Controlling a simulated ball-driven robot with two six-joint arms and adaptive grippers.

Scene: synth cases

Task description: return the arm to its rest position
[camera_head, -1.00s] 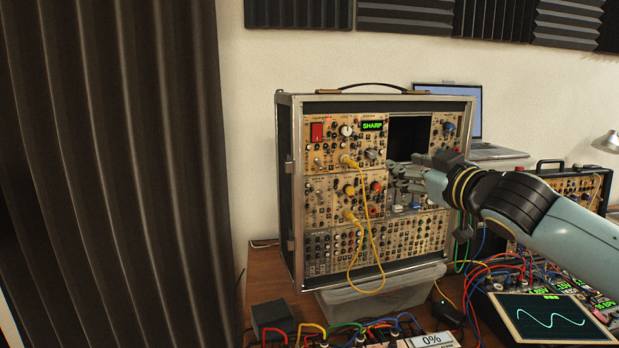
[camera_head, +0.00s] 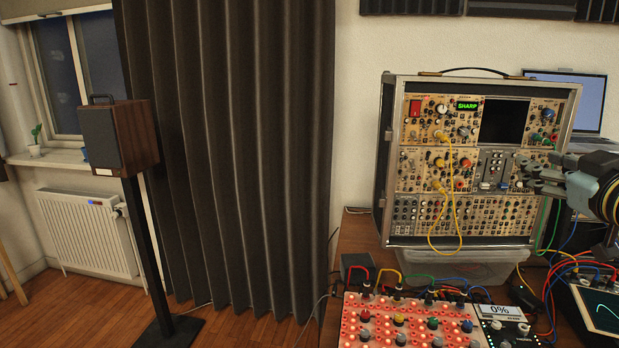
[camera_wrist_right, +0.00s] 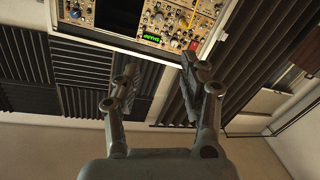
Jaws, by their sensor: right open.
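My right gripper (camera_head: 545,172) is at the right of the head view, in front of the synth case (camera_head: 384,165). Its fingers point left, towards the middle row of modules. In the right wrist view the two fingers (camera_wrist_right: 160,85) stand apart with nothing between them. The case shows upside down at the top of that view, beyond the fingertips. My right arm runs out of the head view at the right edge. My left gripper is not in view.
A yellow cable (camera_head: 457,215) hangs on the case front. A red-lit panel (camera_head: 385,325) with knobs and cables lies in front of the case. A speaker (camera_head: 120,137) on a stand and a radiator (camera_head: 90,232) are at the left. The curtain (camera_head: 230,150) stands between.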

